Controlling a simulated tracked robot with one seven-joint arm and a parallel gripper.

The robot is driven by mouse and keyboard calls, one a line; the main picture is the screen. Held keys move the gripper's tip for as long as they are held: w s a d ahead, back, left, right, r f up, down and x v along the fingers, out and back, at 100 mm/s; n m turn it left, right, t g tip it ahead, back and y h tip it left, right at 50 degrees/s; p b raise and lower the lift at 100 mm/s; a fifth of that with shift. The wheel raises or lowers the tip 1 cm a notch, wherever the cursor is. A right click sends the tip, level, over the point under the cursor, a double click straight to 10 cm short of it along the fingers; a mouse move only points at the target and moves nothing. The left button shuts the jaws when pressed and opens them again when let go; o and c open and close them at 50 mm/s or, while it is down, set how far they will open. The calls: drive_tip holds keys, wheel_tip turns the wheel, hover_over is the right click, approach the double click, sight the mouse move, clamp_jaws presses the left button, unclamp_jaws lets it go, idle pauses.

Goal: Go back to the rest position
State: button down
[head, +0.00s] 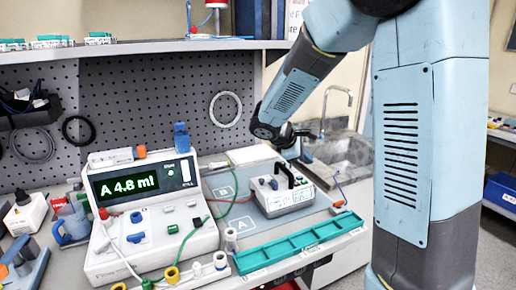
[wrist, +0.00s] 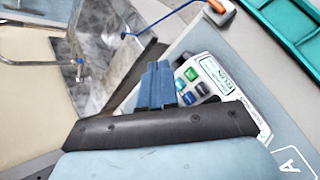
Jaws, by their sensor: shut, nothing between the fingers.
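My gripper (head: 306,155) hangs at the end of my bent arm, above and behind a small white pump (head: 290,196) with a black handle and a small screen. In the wrist view its blue fingers (wrist: 158,68) are together, with nothing seen between them. The small pump (wrist: 215,78) shows partly behind the fingers and the dark gripper body there. A larger white pump (head: 150,222) stands at the left, upright, its screen reading "A 4.8 ml". The gripper appears apart from both pumps.
A long teal tray (head: 300,244) lies at the bench's front right. A metal sink (head: 345,155) with a tap lies behind on the right. A shelf (head: 150,47) runs above a dark pegboard. Bottles, cables and coloured connectors crowd the left bench.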

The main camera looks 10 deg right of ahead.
drive_tip(key=s+r+m+t+y, duration=0.1)
drive_tip(key=s+r+m+y, duration=0.3)
drive_tip(key=s, duration=0.9)
drive_tip(key=s+r+m+t+y, duration=0.1)
drive_tip(key=s+r+m+y, duration=0.3)
drive_tip(key=s, duration=1)
drive_tip(key=shift+s+a+r+m, duration=0.2)
drive_tip(key=shift+r+m, duration=1.4)
drive_tip(key=shift+m, duration=1.1)
